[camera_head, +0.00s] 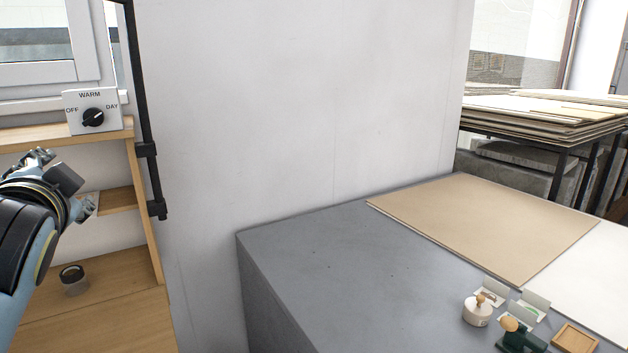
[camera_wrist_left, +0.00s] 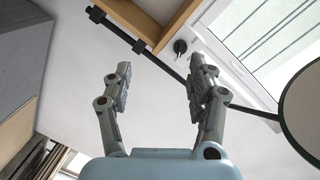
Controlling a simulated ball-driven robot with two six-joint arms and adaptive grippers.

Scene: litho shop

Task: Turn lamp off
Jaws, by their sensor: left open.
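A white switch box with a black rotary knob (camera_head: 93,117) stands on the wooden shelf at upper left in the head view. Its labels read OFF at the left, WARM at the top and DAY at the right. I cannot tell surely which label the knob points at. The knob also shows in the left wrist view (camera_wrist_left: 180,46), near the tip of the right-hand finger. My left gripper (camera_head: 66,180) is open and empty, below and left of the box, apart from it. Its spread fingers show in the wrist view (camera_wrist_left: 160,66). My right gripper is out of view.
A wooden shelf unit (camera_head: 148,215) holds a small jar (camera_head: 73,280). A black vertical rod (camera_head: 150,120) runs just right of the box. A grey-topped block (camera_head: 310,260) carries a brown board (camera_head: 490,225) and stamps. A large dark-rimmed disc (camera_wrist_left: 303,112) shows in the wrist view.

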